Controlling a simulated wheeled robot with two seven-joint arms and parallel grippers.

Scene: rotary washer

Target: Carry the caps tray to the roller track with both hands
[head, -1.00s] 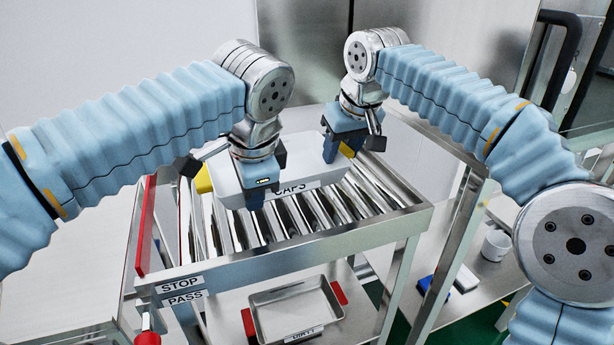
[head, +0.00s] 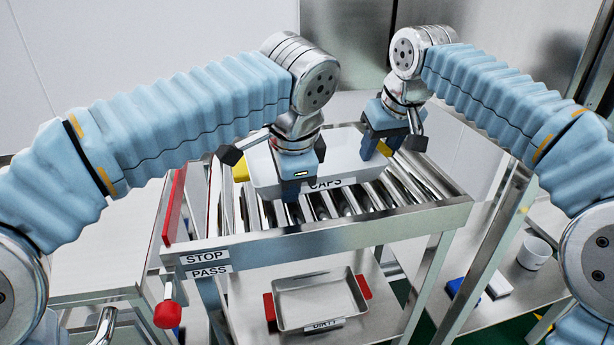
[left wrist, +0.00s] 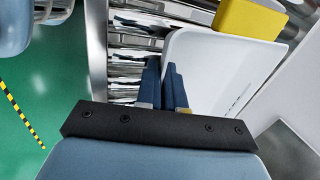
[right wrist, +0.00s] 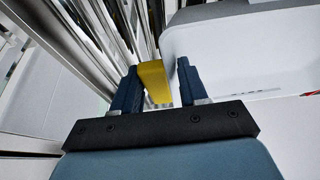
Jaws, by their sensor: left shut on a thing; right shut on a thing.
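The white caps tray (head: 348,169) sits over the roller track (head: 420,180); I cannot tell whether it touches the rollers. Its CAPS label faces front and is partly covered. My left gripper (head: 292,190) is at the tray's front left; in the left wrist view its fingers (left wrist: 162,88) are close together at the white tray wall. A yellow handle (left wrist: 250,18) shows apart from them. My right gripper (head: 378,148) is at the tray's right end. In the right wrist view its fingers (right wrist: 158,88) are either side of the other yellow handle (right wrist: 155,78).
A red bar (head: 174,206) runs along the track's left side, above STOP and PASS labels (head: 206,264). A metal DIRTY tray (head: 320,298) with red handles lies on the lower shelf. A white cup (head: 534,253) stands at right. Bare rollers show in front of the tray.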

